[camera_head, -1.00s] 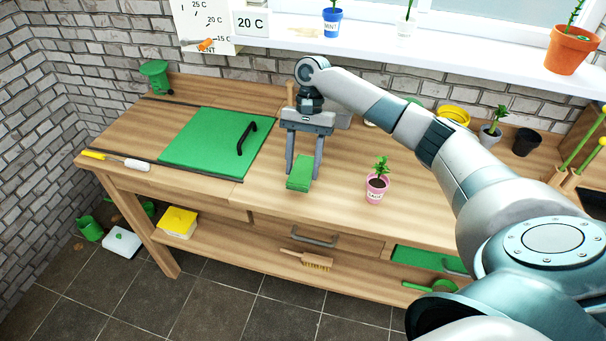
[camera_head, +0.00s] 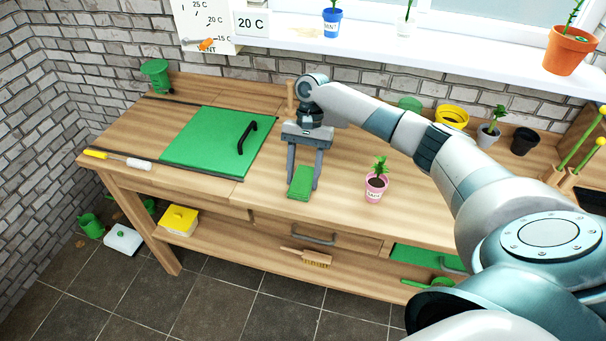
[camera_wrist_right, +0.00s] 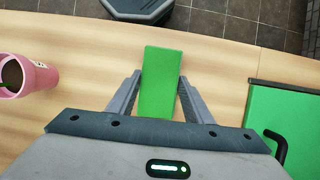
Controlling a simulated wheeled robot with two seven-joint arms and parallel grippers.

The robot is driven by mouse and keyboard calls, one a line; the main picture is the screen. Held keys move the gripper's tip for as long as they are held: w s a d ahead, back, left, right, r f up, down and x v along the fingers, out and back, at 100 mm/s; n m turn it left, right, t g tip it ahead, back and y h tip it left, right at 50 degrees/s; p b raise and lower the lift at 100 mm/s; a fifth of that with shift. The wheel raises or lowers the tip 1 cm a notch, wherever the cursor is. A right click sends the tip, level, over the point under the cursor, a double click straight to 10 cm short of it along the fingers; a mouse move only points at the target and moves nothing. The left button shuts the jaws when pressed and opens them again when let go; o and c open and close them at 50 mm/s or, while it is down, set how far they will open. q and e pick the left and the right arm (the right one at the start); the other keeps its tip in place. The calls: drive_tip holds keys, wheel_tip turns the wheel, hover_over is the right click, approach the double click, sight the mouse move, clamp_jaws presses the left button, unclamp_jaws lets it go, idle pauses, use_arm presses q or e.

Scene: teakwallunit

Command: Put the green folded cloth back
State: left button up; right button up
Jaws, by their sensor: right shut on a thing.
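The green folded cloth (camera_head: 300,183) is a small flat green block over the wooden bench top, left of the pink pot. My right gripper (camera_head: 303,182) reaches down on it with one finger on each side and is shut on it. In the right wrist view the cloth (camera_wrist_right: 160,80) shows between the two fingers (camera_wrist_right: 160,100), its far end sticking out past the tips. I cannot tell whether its underside touches the bench. My left gripper is not in view.
A pink pot with a seedling (camera_head: 376,187) stands right of the gripper. A green panel with a black handle (camera_head: 210,140) lies on the left of the bench (camera_head: 250,215). A yellow-handled tool (camera_head: 118,159) lies at the left edge. Below is a drawer (camera_head: 300,235) and a shelf with a brush (camera_head: 306,257).

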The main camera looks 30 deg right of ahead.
drive_tip(key=o, duration=1)
drive_tip(key=shift+w+d+r+b, duration=0.15)
drive_tip(key=shift+r+b, duration=0.15)
drive_tip(key=shift+r, duration=0.15)
drive_tip(key=shift+b+v, duration=1.4)
drive_tip(key=shift+v, duration=4.2)
